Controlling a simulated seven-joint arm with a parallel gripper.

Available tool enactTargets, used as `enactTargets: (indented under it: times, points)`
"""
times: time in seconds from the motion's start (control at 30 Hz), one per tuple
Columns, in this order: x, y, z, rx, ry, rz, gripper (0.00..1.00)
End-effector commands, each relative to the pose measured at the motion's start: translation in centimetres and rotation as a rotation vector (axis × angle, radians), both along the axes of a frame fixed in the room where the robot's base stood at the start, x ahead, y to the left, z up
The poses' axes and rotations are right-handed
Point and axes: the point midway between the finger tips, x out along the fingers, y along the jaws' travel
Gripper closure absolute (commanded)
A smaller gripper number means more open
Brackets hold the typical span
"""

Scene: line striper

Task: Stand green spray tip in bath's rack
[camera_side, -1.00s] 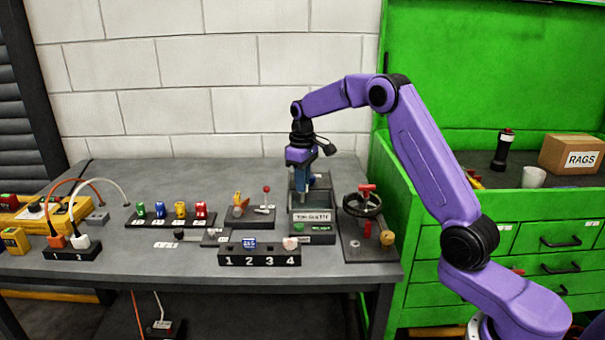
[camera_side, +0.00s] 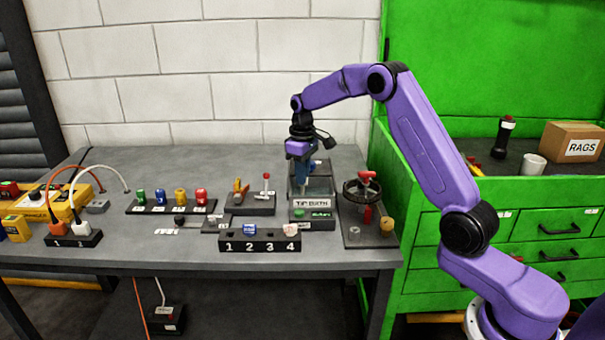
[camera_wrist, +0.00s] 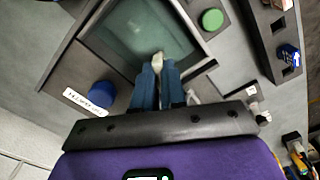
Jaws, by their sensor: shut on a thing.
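The tip bath (camera_side: 311,203) is a grey box on the bench with a label on its front. In the wrist view, its open top (camera_wrist: 190,72) shows dark greenish liquid or glass. My gripper (camera_side: 304,186) points down over the bath. In the wrist view, its blue fingers (camera_wrist: 157,75) are shut on a small pale thing (camera_wrist: 157,61); I cannot tell whether this is the green spray tip. A green round piece (camera_wrist: 212,19) sits on one side of the bath and a blue round piece (camera_wrist: 102,94) on the other. The rack is not clearly visible.
A numbered black block (camera_side: 260,245) in front holds a blue piece (camera_side: 249,230) and a pale one (camera_side: 291,230). A valve wheel (camera_side: 363,193) stands close right of the bath. A lever unit (camera_side: 250,204) and coloured cylinders (camera_side: 180,197) are left.

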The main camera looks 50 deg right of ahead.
Motion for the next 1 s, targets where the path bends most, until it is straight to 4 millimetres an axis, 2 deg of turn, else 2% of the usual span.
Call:
enactTargets:
  times: [1.0]
  points:
    - [0.01,0.0,-0.92,0.0,0.0,0.0,1.0]
